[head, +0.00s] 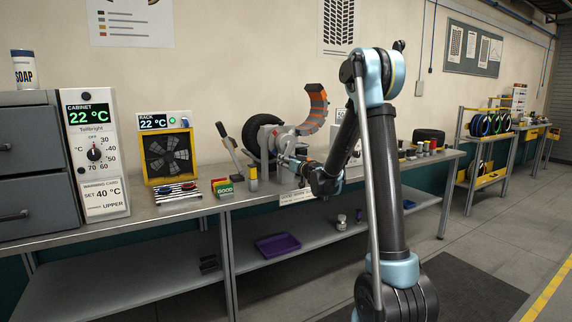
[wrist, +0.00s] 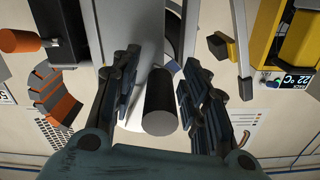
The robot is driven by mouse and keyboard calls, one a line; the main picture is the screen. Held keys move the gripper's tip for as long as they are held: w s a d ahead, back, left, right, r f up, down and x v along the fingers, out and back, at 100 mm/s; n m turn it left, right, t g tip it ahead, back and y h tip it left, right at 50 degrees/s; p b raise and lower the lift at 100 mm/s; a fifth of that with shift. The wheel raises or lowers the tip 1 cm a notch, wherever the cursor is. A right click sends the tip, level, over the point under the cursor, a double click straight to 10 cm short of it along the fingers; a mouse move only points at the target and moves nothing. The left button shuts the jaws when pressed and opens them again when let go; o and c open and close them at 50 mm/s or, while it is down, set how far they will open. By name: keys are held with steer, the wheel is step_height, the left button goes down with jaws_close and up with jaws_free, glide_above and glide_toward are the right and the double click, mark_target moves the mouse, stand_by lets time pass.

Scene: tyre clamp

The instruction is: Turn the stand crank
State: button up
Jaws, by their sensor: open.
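The tyre stand (head: 266,141) is a grey clamp on the bench with a black tyre (head: 258,128) behind it. My gripper (head: 289,162) is in front of the stand in the head view and hides part of it. In the wrist view my gripper (wrist: 160,98) is open, with one finger on each side of a dark cylindrical grip (wrist: 159,106), which looks like the crank's handle. Gaps show between the grip and both fingers. The grip's round end faces the camera. The crank's arm is not clear in either view.
A lever (head: 228,143) stands left of the stand, and a segmented orange-and-grey arc (head: 315,110) rises at its right. A yellow-framed fan rack (head: 169,156) and a green GOOD block (head: 224,188) are further left. A purple tray (head: 278,245) lies on the lower shelf.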

jaws_close()
jaws_free()
steer(key=shift+d, duration=0.1)
